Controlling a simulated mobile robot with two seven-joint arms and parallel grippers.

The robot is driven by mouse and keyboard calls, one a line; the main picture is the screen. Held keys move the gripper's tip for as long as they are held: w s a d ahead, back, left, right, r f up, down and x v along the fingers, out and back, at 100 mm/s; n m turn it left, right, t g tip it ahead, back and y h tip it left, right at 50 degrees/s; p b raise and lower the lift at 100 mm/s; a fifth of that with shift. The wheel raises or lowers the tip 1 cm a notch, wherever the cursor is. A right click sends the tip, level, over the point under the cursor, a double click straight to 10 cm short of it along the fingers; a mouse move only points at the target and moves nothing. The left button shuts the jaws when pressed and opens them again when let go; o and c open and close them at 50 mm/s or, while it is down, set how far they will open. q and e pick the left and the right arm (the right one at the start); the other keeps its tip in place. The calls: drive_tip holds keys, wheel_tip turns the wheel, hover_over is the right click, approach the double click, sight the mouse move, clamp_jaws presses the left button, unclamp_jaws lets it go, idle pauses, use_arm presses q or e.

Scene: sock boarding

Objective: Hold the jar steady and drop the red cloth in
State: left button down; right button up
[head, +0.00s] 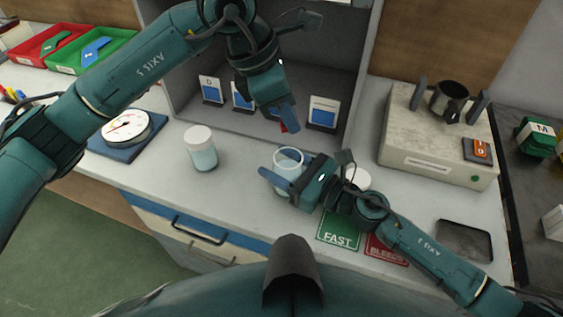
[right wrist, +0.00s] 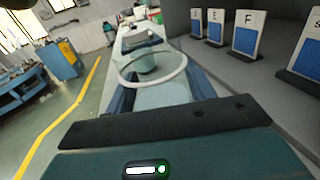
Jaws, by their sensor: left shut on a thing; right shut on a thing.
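The open glass jar (head: 288,157) stands on the bench in the middle of the head view. My right gripper (head: 284,180) is shut on it from the right, a finger on each side. In the right wrist view the jar's round rim (right wrist: 152,88) shows clear and open between the fingers. My left gripper (head: 284,117) is above and just behind the jar in the head view, shut on the red cloth (head: 283,127). Only a small bit of the cloth shows; the fingers hide the rest.
A white-lidded jar (head: 201,152) stands left of the glass jar. A loose-looking white lid (head: 357,179) is partly hidden behind my right arm. A grey cabinet (head: 183,100) with blue-and-white cards is behind. A grey box (head: 412,150) stands right, a dial scale (head: 127,127) left.

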use_arm(q)
drive_tip(key=shift+f, duration=2.8)
drive_tip(key=c, duration=1.2)
unclamp_jaws()
drive_tip(key=v, duration=1.2)
